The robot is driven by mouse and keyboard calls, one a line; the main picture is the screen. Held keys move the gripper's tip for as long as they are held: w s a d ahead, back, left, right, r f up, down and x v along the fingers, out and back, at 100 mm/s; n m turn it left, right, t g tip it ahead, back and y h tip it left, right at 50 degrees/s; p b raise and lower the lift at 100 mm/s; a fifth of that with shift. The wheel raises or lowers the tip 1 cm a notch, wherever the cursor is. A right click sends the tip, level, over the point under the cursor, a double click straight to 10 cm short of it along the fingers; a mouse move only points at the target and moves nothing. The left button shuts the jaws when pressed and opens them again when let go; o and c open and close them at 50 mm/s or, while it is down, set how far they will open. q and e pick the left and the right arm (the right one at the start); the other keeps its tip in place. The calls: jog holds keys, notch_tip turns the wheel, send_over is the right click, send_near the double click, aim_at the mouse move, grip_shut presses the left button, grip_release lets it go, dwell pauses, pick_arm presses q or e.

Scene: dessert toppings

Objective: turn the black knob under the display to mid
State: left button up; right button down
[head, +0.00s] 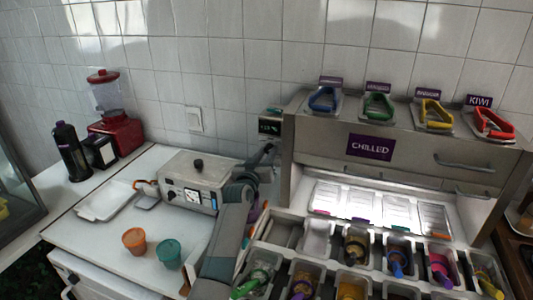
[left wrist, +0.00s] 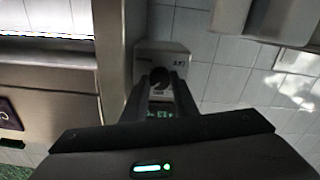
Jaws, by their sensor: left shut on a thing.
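The display (head: 270,126) is a small dark screen with green characters on the wall, just left of the chilled cabinet. In the left wrist view, which looks upside down, green characters of the display (left wrist: 160,114) show between my fingers. The black knob (left wrist: 159,76) is on a pale plate there, between my fingertips. My left gripper (head: 269,148) is right below the display in the head view and hides the knob. In the left wrist view my left gripper (left wrist: 160,84) is shut on the knob. The knob's pointer setting is too small to read. My right gripper is not in view.
The steel chilled cabinet (head: 330,140) stands close on the right, with topping bins in front. A white box appliance (head: 190,182) with a black top knob stands on the left counter. Orange (head: 134,241) and teal (head: 168,252) cups stand near it.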

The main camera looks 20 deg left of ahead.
pick_arm(q)
jog(key=n+p, duration=0.1)
jog(key=n, duration=0.5)
jog(key=shift+n+p, duration=0.35)
jog(key=shift+n, duration=1.15)
jog(key=o, duration=1.1)
jog(key=shift+c, duration=0.2)
